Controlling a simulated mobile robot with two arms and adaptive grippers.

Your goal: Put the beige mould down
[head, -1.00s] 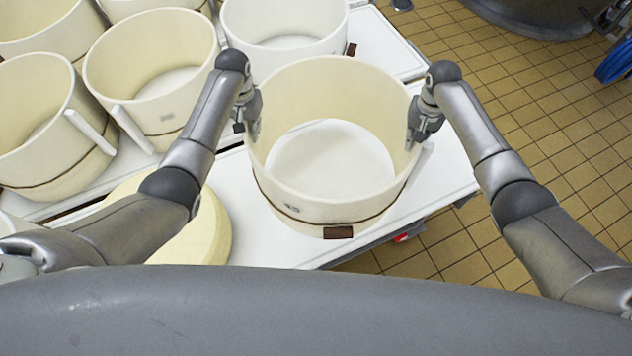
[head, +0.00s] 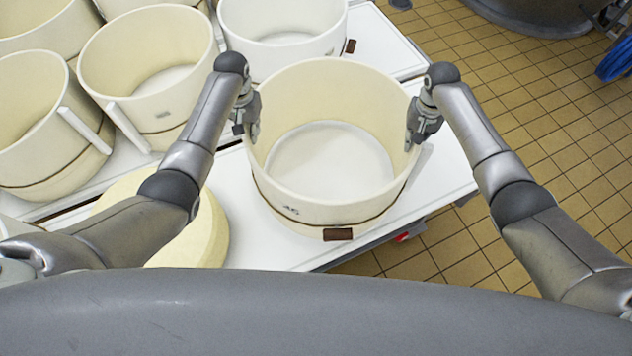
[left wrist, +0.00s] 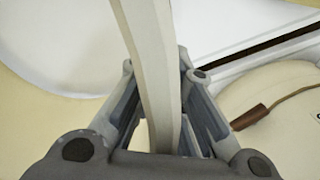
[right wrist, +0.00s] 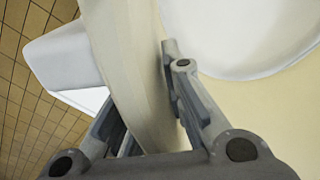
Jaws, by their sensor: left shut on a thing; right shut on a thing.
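The beige mould (head: 335,210) is a wide round open hoop with a cord and a brown tab low on its front. It is at or just above the white table top (head: 270,245) in the head view; I cannot tell if it touches. My left gripper (head: 250,130) is shut on its left wall, and my right gripper (head: 412,135) is shut on its right wall. The wall passes between the fingers in the left wrist view (left wrist: 155,80) and in the right wrist view (right wrist: 130,70). Through the mould a pale white round surface (head: 332,160) shows.
Several similar moulds (head: 150,75) stand at the left and back. A pale yellow cheese-like round (head: 208,230) lies left of the held mould, partly behind my left arm. The table's right edge is close, with tiled floor (head: 540,120) beyond.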

